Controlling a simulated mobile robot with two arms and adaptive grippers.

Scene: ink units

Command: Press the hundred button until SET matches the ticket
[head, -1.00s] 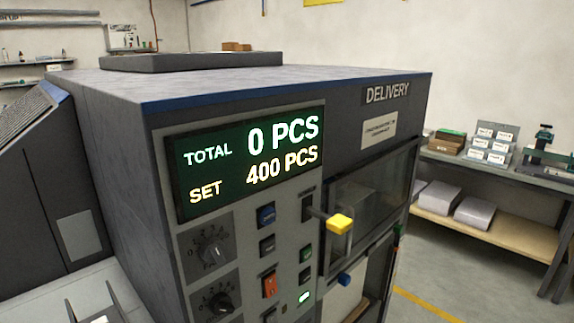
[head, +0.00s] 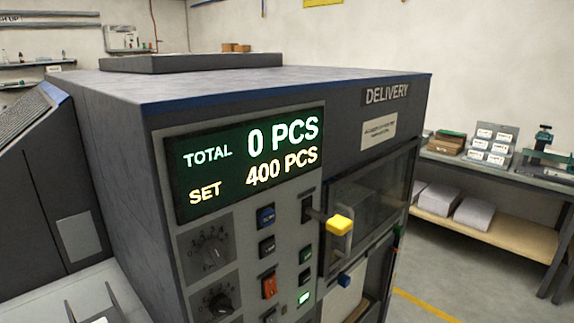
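The display (head: 248,162) on the machine's front panel reads TOTAL 0 PCS and SET 400 PCS. No ticket with readable numbers shows. Neither of my grippers is clearly in view.
Two dials (head: 210,250) sit left of the buttons. A lever with a yellow knob (head: 340,225) juts out right of them, beside the window under the DELIVERY sign (head: 387,93). A workbench (head: 500,168) with boxes stands at the right, with open floor before it.

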